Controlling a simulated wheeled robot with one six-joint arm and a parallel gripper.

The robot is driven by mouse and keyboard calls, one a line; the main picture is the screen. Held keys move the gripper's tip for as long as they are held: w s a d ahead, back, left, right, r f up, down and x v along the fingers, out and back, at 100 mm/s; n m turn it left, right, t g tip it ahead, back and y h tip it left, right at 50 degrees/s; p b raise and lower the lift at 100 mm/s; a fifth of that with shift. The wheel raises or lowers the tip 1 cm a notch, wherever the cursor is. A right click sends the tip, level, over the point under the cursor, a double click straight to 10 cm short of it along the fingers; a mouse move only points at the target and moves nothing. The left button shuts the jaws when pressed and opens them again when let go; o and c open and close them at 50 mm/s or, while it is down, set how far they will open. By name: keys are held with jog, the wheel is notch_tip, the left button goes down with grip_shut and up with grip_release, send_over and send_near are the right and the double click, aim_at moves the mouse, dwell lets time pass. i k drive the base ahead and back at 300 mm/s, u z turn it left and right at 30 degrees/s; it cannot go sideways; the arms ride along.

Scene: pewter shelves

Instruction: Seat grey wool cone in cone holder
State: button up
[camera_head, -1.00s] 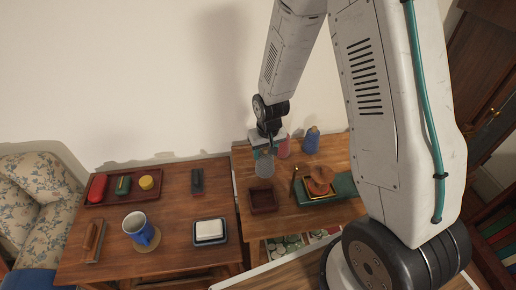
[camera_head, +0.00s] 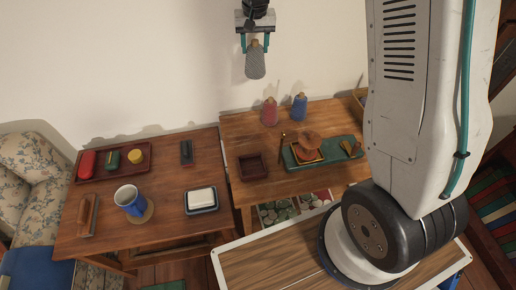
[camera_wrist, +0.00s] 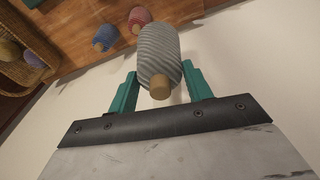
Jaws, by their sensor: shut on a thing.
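The grey wool cone (camera_head: 255,65) is held in my gripper (camera_head: 255,47), high above the right table and in front of the wall. In the wrist view the cone (camera_wrist: 159,52) sits between the two green fingers, its tan tip (camera_wrist: 160,87) toward the palm. A square dark-wood open box (camera_head: 253,167), which may be the cone holder, stands on the right table below the cone. It looks empty. A red cone (camera_head: 269,112) and a blue cone (camera_head: 299,108) stand upright at the back of that table.
A green mat (camera_head: 335,150) with a brown stacked object (camera_head: 309,146) lies right of the box. A wicker basket (camera_wrist: 22,52) shows in the wrist view.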

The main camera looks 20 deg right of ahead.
aim_at(262, 167)
jog(key=z, duration=1.55)
jog(key=k, duration=0.9)
jog(key=u, duration=1.1)
jog(key=i, duration=0.35)
jog(key=u, duration=0.15)
